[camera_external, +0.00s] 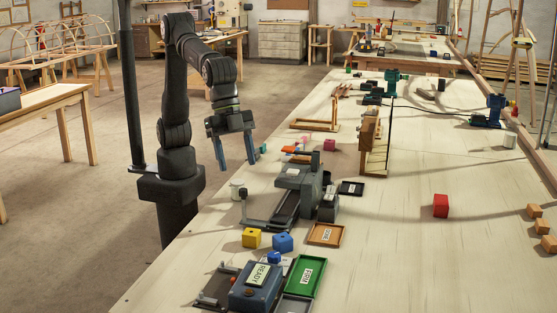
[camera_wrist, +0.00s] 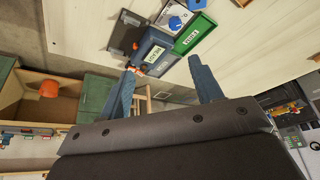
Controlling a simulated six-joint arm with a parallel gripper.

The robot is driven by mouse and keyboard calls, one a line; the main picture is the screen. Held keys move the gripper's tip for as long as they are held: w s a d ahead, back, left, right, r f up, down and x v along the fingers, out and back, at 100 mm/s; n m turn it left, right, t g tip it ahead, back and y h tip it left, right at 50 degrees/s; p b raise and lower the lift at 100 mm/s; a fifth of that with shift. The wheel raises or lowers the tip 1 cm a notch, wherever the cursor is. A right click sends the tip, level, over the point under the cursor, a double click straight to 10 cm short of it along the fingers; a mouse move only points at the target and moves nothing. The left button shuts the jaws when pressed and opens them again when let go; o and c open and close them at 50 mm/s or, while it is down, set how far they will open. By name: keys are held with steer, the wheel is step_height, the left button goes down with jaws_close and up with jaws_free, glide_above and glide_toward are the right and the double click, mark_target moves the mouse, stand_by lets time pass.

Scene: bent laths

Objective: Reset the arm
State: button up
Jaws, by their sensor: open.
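My gripper (camera_external: 237,165) hangs from my bent arm at the left side of the long workbench, above the bench's left edge. Its two blue-grey fingers are spread apart and point down, with nothing between them. In the wrist view both fingers of my gripper (camera_wrist: 163,65) show, apart and empty. A blue-grey box with a READY sign (camera_external: 257,284) sits at the near end of the bench, well apart from my gripper. It also shows beyond the fingertips in the wrist view (camera_wrist: 155,51).
Near the READY box are a green tray (camera_external: 306,276), a yellow cube (camera_external: 251,238), a blue cube (camera_external: 283,242) and a brown tray (camera_external: 326,234). A grey machine (camera_external: 299,184) stands right of my gripper. A red cube (camera_external: 440,206) lies on the otherwise fairly clear right part.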

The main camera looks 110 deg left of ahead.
steer(key=w+a+n+y, duration=0.1)
steer(key=w+a+n, duration=0.2)
steer(key=w+a, duration=0.4)
steer(key=w+a+n+y, duration=0.1)
steer(key=w+a+n, duration=0.2)
steer(key=w+a, duration=0.4)
steer(key=a, duration=0.6)
steer(key=shift+a+f+n+t+y, duration=0.25)
steer(key=shift+f+n+t+y, duration=0.05)
steer(key=shift+n+t, duration=0.1)
